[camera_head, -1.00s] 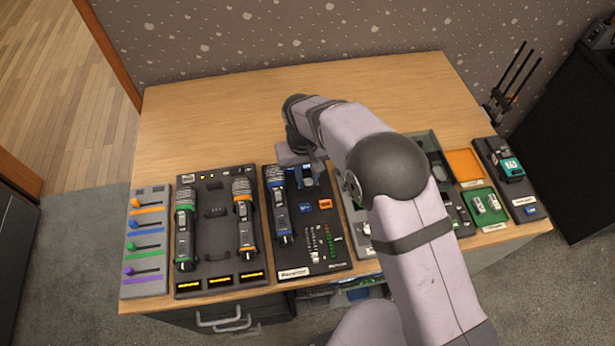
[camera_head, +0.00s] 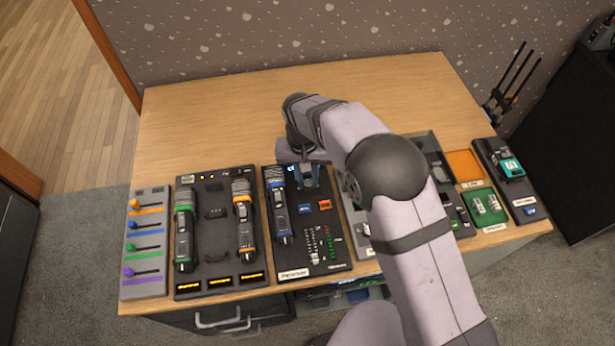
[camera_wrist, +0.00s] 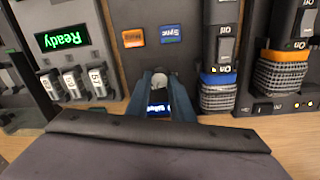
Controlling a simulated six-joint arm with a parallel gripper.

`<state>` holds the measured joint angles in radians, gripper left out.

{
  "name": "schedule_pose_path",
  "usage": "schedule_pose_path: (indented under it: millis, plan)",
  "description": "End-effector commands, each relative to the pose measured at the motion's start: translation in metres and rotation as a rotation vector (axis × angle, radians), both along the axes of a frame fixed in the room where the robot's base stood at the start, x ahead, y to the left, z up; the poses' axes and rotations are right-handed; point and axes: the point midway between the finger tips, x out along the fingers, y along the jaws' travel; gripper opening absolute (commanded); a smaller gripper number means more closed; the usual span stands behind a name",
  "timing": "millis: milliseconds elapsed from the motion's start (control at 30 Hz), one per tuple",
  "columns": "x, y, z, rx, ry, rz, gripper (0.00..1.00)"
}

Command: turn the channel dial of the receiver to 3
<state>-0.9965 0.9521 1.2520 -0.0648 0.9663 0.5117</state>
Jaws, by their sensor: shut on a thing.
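The receiver (camera_head: 293,254) is a dark panel on the desk, with a blue-banded microphone on its left side, and blue and orange buttons. My gripper (camera_head: 309,183) reaches down over the receiver's upper right part. In the wrist view, my gripper's blue-grey fingers (camera_wrist: 159,84) are shut on a pale grey round knob, the channel dial (camera_wrist: 158,79), between them. A small lit display (camera_wrist: 158,106) shows just below the dial in that view, partly hidden and not readable. The dial's marks and pointer cannot be made out. In the head view my gripper hides the dial.
Sync button (camera_wrist: 171,34) and an orange button (camera_wrist: 133,38) lie on the panel. A charger with a green Ready display (camera_wrist: 62,38) is at the left. The desk behind is clear.

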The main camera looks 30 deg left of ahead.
Motion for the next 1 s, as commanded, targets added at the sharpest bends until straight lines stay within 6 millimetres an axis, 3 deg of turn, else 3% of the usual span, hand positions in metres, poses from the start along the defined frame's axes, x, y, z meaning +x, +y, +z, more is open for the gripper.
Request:
schedule_pose_path:
  millis: [33, 67, 100, 133, 567, 1000]
  plan:
    - [0.001, 0.001, 0.001, 0.003, -0.003, 0.001, 0.0]
    - [0.001, 0.001, 0.001, 0.003, -0.003, 0.001, 0.28]
    - [0.001, 0.001, 0.001, 0.003, -0.003, 0.001, 0.37]
    - [0.001, 0.001, 0.001, 0.003, -0.003, 0.001, 0.39]
    - [0.0, 0.001, 0.007, 0.002, -0.001, 0.001, 0.39]
    - [-0.001, 0.004, 0.062, 0.004, -0.003, 0.001, 0.39]
